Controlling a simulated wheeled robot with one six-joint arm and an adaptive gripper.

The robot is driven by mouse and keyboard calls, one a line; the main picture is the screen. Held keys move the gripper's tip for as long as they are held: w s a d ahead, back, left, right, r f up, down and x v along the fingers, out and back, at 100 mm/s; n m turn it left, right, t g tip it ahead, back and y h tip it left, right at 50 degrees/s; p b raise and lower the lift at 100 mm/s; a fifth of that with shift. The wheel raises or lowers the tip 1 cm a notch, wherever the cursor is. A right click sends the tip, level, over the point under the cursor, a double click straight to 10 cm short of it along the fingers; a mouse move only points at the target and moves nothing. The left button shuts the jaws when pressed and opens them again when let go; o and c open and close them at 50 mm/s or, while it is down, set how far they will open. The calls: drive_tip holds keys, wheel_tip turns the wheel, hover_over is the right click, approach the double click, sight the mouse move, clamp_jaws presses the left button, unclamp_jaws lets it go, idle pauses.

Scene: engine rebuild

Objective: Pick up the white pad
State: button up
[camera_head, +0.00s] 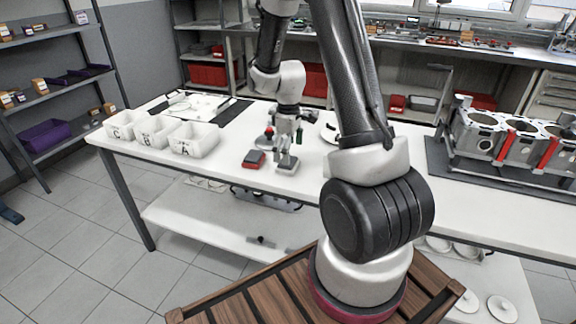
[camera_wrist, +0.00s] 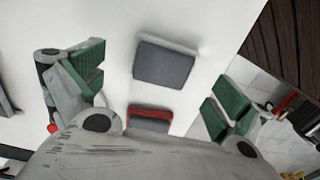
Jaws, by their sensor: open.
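A pad with a grey top and pale sides (camera_wrist: 165,64) lies flat on the white table, and looks like the white pad. In the head view it shows as a small pale block (camera_head: 287,165) below my gripper (camera_head: 286,148). In the wrist view my gripper (camera_wrist: 152,88) is open, its green-lined fingers spread to either side with nothing between them. The pad lies ahead of the palm, between the lines of the two fingers, apart from both. I cannot tell the exact height above it.
A red-sided pad (camera_wrist: 150,112) lies close by, partly hidden by my gripper in the wrist view; it also shows in the head view (camera_head: 254,158). White bins (camera_head: 194,140) stand to the left. Engine blocks (camera_head: 485,135) stand on the right. The table's front edge is near.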

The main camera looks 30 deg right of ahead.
wheel_tip(320, 180, down, 4)
drive_tip(key=shift+a+r, duration=0.1)
drive_tip(key=shift+a, duration=0.05)
drive_tip(key=shift+s, duration=0.1)
drive_tip(key=c, duration=1.1)
wheel_tip(320, 180, up, 10)
